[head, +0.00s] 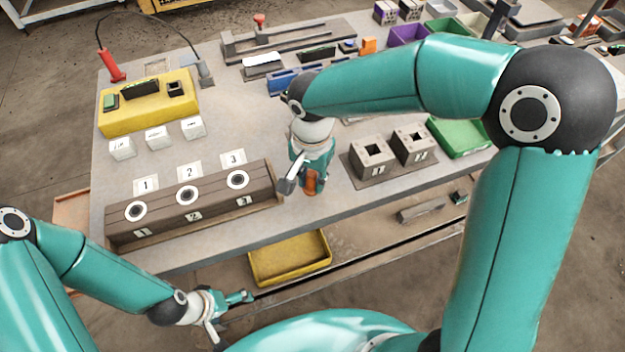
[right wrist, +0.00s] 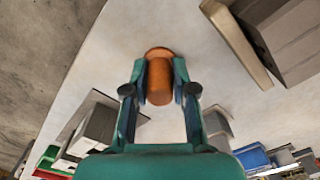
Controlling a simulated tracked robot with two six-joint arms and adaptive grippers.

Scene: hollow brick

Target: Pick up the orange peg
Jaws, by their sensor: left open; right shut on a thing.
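The orange peg (right wrist: 160,80) is between the two fingers of my right gripper (right wrist: 160,92), which is shut on it. In the right wrist view the peg is a short cylinder with a wider round end facing away from my palm. In the head view only a small part of the peg (head: 310,184) shows below my right gripper (head: 308,176), over the table's front part. I cannot tell whether the peg touches the table. My left gripper (head: 236,299) is open and empty, low in front of the table.
A brown block (head: 165,215) with three ringed holes and numbered cards is left of the peg. Two hollow grey bricks (head: 373,160) stand to its right. A yellow tray (head: 290,262) lies below the table's front edge. Clear tabletop (head: 245,130) lies behind the brown block.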

